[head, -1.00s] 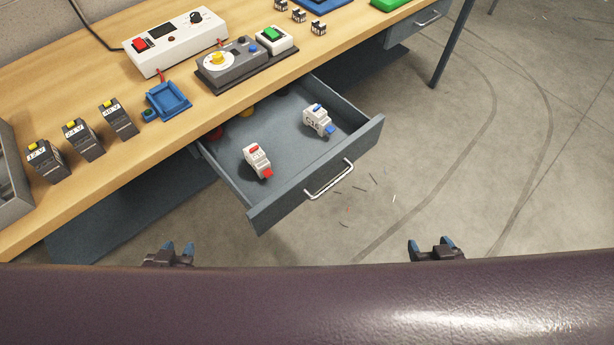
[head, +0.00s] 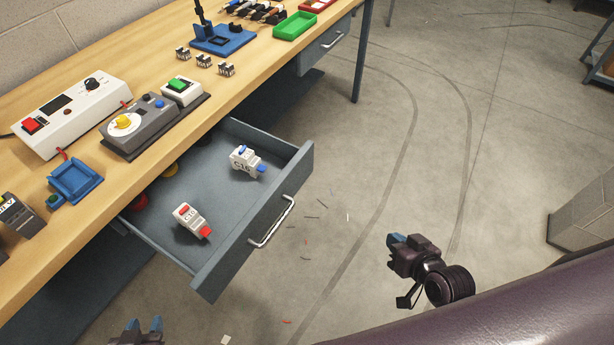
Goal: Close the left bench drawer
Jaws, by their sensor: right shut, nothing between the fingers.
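The left bench drawer (head: 230,258) is pulled out from under the wooden worktop. Its grey front carries a silver bar handle (head: 271,222). Inside lie a white breaker with a red lever (head: 191,220) and a white breaker with a blue lever (head: 246,161). Round red and yellow things show partly at the back under the worktop. My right gripper (head: 396,241) is shut and empty, to the right of the drawer front and apart from it. My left gripper (head: 142,325) is at the bottom edge, below the drawer, partly cut off, its two blue-tipped fingers apart and empty.
The worktop (head: 150,50) holds a white control box (head: 70,112), a grey dial unit (head: 140,125), blue trays and a green tray (head: 295,25). A second drawer (head: 325,40) farther along is shut. Small scraps lie on otherwise clear floor. A grey block (head: 582,215) stands at right.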

